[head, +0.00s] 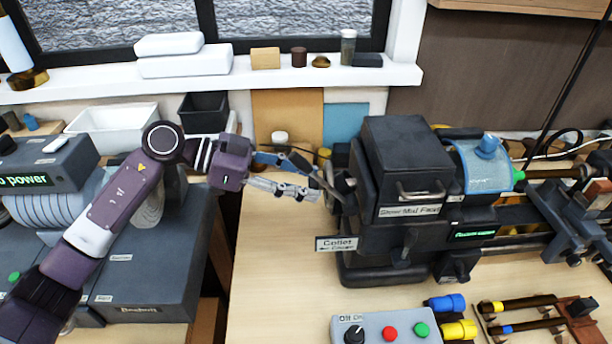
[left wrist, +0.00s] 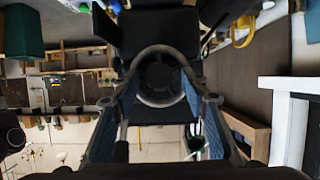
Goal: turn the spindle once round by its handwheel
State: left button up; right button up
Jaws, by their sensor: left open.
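The lathe (head: 404,145) is a dark machine at the right in the head view, with its headstock facing left. The handwheel (left wrist: 160,100) is a grey ring around a dark hub in the left wrist view. In the head view its left-end edge (head: 333,190) is partly hidden by my fingers. My left gripper (head: 316,185) is open, its fingers pointing right at that end of the headstock. In the left wrist view the fingers lie on either side of the ring; I cannot tell if they touch it. My right gripper is not in view.
A control box (head: 388,328) with red and green buttons stands at the front. Several handled tools (head: 520,304) lie at the front right. A white tray (head: 112,128) and a dark bin (head: 203,111) stand behind my left arm. Bare bench (head: 270,265) lies below the gripper.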

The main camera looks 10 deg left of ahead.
pick_arm(q)
jog(key=shift+d+f, duration=0.1)
jog(key=shift+d, duration=0.1)
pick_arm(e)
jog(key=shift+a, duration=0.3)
pick_arm(q)
jog(key=shift+c, duration=0.2)
grip_shut()
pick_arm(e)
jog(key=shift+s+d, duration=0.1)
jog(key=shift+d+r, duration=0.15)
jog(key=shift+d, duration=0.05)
